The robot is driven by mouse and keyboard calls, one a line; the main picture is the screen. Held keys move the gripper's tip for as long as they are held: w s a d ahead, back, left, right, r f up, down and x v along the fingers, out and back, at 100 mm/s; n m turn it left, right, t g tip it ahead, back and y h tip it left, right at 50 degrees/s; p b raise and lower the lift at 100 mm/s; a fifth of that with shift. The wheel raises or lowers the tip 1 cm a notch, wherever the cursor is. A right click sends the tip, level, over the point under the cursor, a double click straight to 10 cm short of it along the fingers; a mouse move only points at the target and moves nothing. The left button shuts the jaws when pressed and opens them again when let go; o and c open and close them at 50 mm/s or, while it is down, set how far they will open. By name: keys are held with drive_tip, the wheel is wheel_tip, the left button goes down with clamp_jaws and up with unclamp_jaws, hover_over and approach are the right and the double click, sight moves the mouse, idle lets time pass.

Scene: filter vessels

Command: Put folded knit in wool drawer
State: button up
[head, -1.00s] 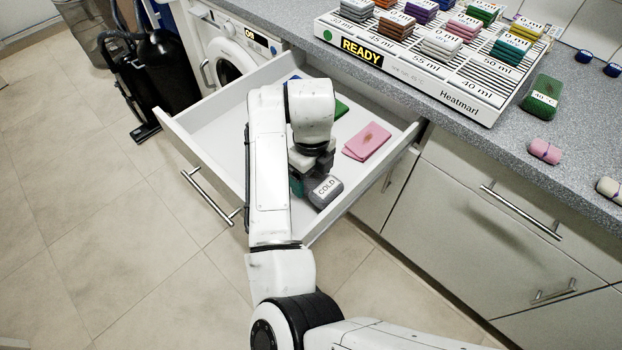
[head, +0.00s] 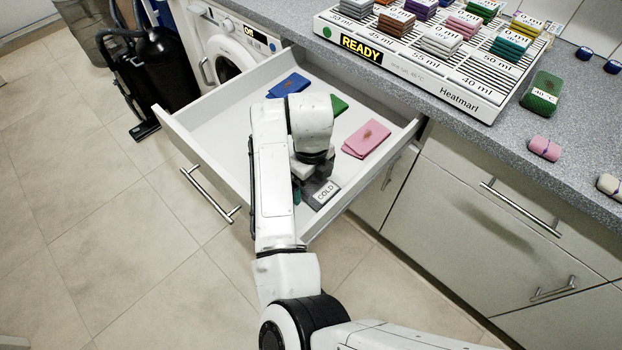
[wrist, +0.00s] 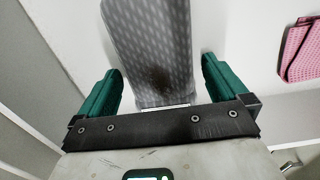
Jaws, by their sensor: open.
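A grey patterned folded knit (head: 322,194) with a "COLD" tag lies in the open white drawer (head: 186,150), near its right front corner. In the wrist view the grey knit (wrist: 150,50) lies flat on the drawer floor and has a dark stain. My gripper (wrist: 160,82) is open, its green fingers on either side of the knit with a gap at each side. In the head view my gripper (head: 304,188) is low inside the drawer, partly hidden by my arm. I cannot tell which drawer is the wool one.
A pink stained cloth (head: 367,139), a blue one (head: 288,85) and a partly hidden green one (head: 339,105) also lie in the drawer. The "READY" rack (head: 400,66) stands on the counter. A washing machine (head: 222,62) and a black vacuum (head: 160,75) are left. Floor is clear in front.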

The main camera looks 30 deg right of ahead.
drive_tip(key=shift+r, duration=0.1)
wheel_tip(320, 180, up, 12)
idle(0.5)
